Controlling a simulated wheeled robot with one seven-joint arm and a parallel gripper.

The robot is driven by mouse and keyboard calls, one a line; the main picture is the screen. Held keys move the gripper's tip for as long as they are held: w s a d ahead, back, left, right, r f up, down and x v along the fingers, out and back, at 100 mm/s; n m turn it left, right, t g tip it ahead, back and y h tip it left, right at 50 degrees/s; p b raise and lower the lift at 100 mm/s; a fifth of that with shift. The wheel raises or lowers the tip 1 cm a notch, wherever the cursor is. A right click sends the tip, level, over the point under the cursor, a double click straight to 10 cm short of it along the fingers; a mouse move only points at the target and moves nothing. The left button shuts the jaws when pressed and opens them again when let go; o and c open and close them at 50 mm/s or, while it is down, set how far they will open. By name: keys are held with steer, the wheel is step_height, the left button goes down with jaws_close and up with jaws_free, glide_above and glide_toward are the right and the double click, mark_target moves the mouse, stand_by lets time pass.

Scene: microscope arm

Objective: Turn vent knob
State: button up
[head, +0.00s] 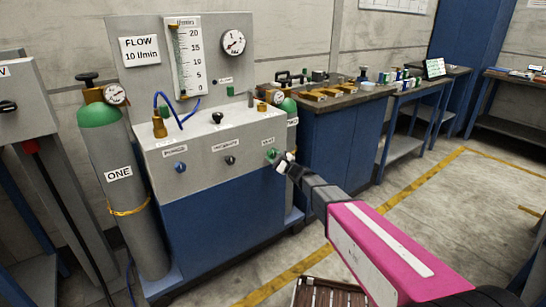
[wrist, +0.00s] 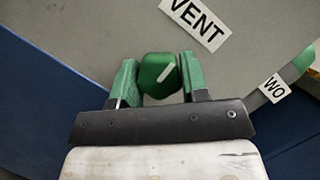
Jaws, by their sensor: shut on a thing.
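The green vent knob (wrist: 158,74) sits on the grey panel (wrist: 100,30) below the VENT label (wrist: 197,20), with a pale mark on its face. My gripper (wrist: 157,82) has its two green-padded fingers on either side of the knob and is shut on it. In the head view the vent knob (head: 271,154) shows at the right end of the panel's front row, with my gripper (head: 281,160) at it. The exact contact of the fingertips is hard to see there.
A blue knob (head: 180,166) and a dark knob (head: 230,160) are on the same panel to the left. Gas cylinder ONE (head: 125,190) stands left of the cabinet; another cylinder (head: 290,125) stands close on the right. The floor (head: 420,210) at right is open.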

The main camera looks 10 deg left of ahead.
stand_by(0.4)
steer(key=o, duration=0.9)
steer(key=shift+o, duration=0.2)
steer(key=v, duration=1.1)
